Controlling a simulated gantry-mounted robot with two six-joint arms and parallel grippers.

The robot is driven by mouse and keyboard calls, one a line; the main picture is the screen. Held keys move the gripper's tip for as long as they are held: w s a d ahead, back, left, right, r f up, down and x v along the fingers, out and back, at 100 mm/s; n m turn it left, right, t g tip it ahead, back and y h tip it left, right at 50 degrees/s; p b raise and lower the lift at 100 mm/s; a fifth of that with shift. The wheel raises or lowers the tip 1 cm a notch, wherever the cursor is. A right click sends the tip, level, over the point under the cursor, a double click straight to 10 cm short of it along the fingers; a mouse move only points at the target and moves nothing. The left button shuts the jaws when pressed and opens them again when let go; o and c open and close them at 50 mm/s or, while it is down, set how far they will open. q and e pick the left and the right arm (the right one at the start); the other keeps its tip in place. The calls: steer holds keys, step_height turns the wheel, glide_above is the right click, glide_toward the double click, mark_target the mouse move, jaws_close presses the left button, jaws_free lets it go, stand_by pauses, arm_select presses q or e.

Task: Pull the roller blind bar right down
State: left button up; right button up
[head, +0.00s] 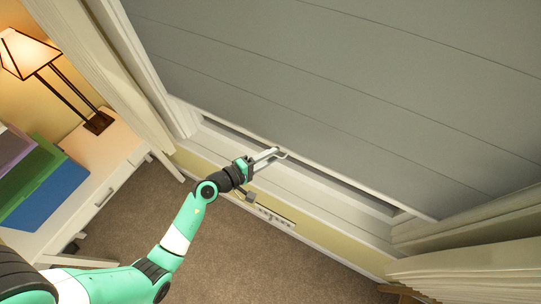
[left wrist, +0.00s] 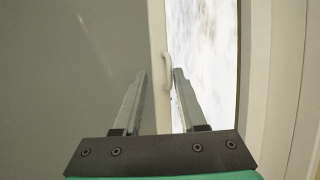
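The grey roller blind (head: 330,75) covers most of the window in the head view. Its pale bottom bar (head: 350,180) runs slantwise a short way above the sill, with a narrow dark strip of window below it. In the left wrist view the bar (left wrist: 158,40) is upright in the picture and carries a small white pull handle (left wrist: 167,72). My left gripper (head: 279,153) is at the bar's middle. Its fingers (left wrist: 159,73) are apart, with the handle between their tips; I cannot tell whether they touch it. My right gripper is not in view.
The white window sill (head: 290,188) lies below the bar. Cream curtains (head: 110,75) hang at both sides. A white desk (head: 105,160) with a lit lamp (head: 28,55) and coloured folders (head: 40,185) stands at the left. Brown carpet (head: 230,250) is clear.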

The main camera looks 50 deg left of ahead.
arm_select(q)
steer(key=shift+s+a+f, duration=0.1)
steer(key=shift+s, duration=0.2)
steer(key=shift+c, duration=1.4)
steer(key=shift+d+f+b+v, duration=0.3)
steer(key=shift+b+v, duration=1.05)
steer(key=shift+v, duration=3.1)
steer(key=x, duration=1)
steer(key=shift+w+f+p, duration=0.25)
steer(key=shift+w+p, duration=0.05)
steer(key=shift+p, duration=0.05)
steer(key=shift+d, duration=0.1)
jaws_close()
